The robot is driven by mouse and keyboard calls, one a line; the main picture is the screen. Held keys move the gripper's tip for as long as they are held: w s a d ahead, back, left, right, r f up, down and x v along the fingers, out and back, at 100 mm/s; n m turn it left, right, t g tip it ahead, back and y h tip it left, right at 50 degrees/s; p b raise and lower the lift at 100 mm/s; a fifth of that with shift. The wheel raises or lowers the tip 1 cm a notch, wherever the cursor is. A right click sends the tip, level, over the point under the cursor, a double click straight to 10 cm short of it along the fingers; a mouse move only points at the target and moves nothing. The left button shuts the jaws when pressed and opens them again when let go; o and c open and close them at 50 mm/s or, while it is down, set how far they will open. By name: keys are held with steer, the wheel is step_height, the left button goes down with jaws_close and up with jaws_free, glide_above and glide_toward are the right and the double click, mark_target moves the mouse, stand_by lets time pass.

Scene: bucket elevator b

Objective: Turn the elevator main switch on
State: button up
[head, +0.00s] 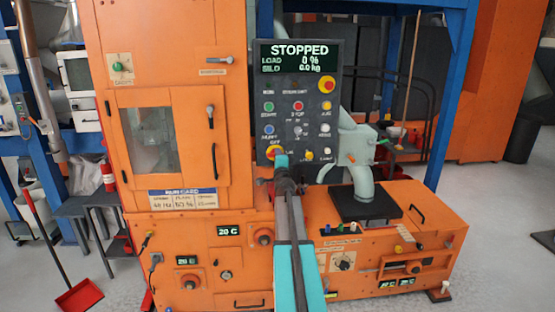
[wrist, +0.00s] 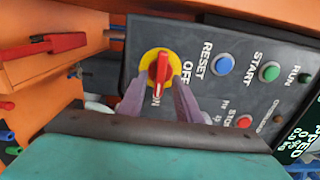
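The elevator main switch (wrist: 159,68) is a red rotary handle on a yellow disc, with OFF to its right and ON below it in the wrist view. Its handle runs roughly up-down there, in line with the ON label. In the head view the switch (head: 276,151) is at the lower left of the dark control panel (head: 310,80), mostly hidden by my gripper (head: 281,162). In the wrist view my gripper (wrist: 158,90) is open, its two purple fingers apart below and on either side of the handle. Contact cannot be told.
A blue RESET button (wrist: 223,65), a green START button (wrist: 269,72) and a red STOP button (wrist: 243,121) are near the switch. The panel screen (head: 299,57) reads STOPPED. The orange machine cabinet (head: 110,70) stands left; a grey pipe (head: 362,180) is to the right.

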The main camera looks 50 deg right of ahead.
steer(key=v, duration=1.3)
steer(key=shift+s+a, duration=0.15)
steer(key=shift+s, duration=0.05)
stand_by(0.3)
steer(key=shift+w, duration=0.1)
stand_by(0.4)
